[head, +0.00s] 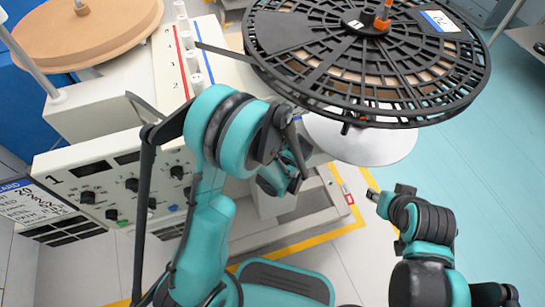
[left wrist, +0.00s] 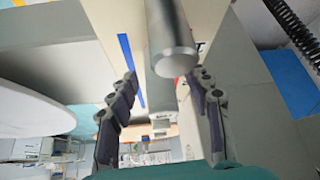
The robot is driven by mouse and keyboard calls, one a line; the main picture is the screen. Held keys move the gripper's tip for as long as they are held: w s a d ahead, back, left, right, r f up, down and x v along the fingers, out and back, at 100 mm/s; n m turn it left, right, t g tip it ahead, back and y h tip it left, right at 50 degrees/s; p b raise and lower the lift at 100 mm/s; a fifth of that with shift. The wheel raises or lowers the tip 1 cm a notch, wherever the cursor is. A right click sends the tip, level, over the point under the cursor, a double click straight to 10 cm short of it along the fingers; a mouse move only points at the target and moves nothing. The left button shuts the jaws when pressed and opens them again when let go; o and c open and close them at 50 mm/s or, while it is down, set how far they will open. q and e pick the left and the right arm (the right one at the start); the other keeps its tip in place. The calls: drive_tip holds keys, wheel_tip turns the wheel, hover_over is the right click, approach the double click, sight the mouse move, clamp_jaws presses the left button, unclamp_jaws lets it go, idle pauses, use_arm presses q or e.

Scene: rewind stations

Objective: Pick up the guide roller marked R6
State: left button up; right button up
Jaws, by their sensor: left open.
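A grey metal cylinder (left wrist: 172,40), perhaps the guide roller, shows its round end between the fingers of my left gripper (left wrist: 162,78) in the left wrist view. The fingers are open, one on each side, with gaps to the cylinder. No R6 mark is readable. In the head view my left arm's wrist covers this spot, so the fingers and cylinder are hard to make out there. Several small white rollers (head: 191,60) stand in a row on the machine's top. My right gripper (head: 375,197) is at the lower right, away from the machine; its jaw state is unclear.
A big black spoked reel (head: 300,60) overhangs the machine at the upper right, with a pale disc (head: 385,143) below it. A brown roll (head: 95,30) is at the upper left. The control panel (head: 110,185) faces front. Floor at right is clear.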

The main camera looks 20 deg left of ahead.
use_arm(q)
clamp_jaws()
drive_tip(key=shift+r, duration=0.1)
